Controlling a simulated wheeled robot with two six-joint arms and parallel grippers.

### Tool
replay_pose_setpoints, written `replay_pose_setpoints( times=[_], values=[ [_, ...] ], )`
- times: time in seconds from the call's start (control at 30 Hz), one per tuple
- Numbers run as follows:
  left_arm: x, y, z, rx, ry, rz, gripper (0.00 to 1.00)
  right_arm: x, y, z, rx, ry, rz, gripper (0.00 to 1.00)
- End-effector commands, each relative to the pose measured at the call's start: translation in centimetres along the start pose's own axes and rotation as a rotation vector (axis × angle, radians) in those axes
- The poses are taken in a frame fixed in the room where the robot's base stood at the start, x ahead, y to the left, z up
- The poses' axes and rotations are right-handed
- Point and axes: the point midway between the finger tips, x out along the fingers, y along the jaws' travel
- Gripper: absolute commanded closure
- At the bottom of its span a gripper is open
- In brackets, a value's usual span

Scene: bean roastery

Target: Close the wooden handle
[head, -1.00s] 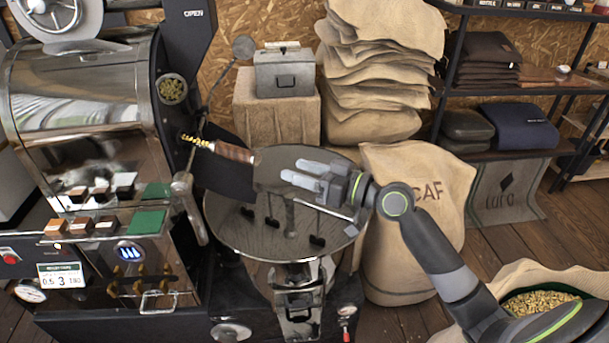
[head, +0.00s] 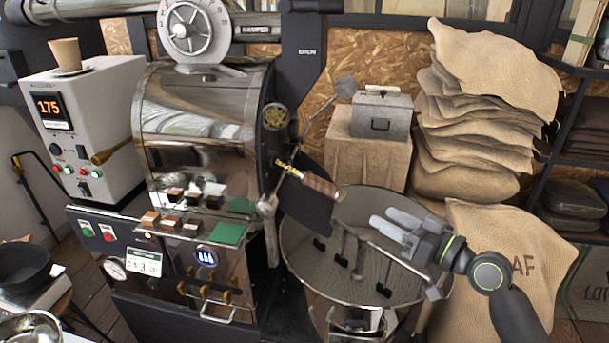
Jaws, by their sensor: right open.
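The wooden handle (head: 322,185) is a brown grip on a brass-coloured coil, sticking out to the right from the front of the roasting drum (head: 205,135). It angles slightly downward, beside a dark chute plate (head: 306,210). My right gripper (head: 380,217) is open and empty. It is above the round cooling tray (head: 325,275), right of and a little below the handle's free end in the picture. A gap shows between its fingertips and the handle. My left gripper is out of view.
A metal box (head: 382,114) stands on a block behind the tray. Stacked burlap sacks (head: 485,120) and a standing sack (head: 500,265) are on the right. A white machine showing 175 (head: 105,110) stands at the left. Stirring arms (head: 345,250) sit in the cooling tray.

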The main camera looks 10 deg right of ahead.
Motion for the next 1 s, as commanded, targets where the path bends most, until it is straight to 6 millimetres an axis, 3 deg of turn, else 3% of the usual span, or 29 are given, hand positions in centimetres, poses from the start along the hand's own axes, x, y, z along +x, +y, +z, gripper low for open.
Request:
replay_pose_setpoints(
  times=[0.17,0.37,0.57,0.8,1.0],
  values=[
    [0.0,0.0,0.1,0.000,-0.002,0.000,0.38,0.0,0.0,0.0,0.000,0.000,0.000,0.49],
    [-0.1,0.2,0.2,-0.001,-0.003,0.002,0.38,-0.3,0.0,0.0,0.065,0.000,0.000,0.73],
    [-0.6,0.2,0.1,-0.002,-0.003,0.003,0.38,-1.6,0.1,0.1,0.415,-0.002,0.001,0.99],
    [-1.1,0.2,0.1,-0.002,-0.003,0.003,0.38,-3.5,0.0,0.1,0.942,-0.002,0.001,1.00],
    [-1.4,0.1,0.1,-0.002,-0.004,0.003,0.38,-4.4,0.0,0.1,1.229,-0.001,0.001,1.00]
  ],
)
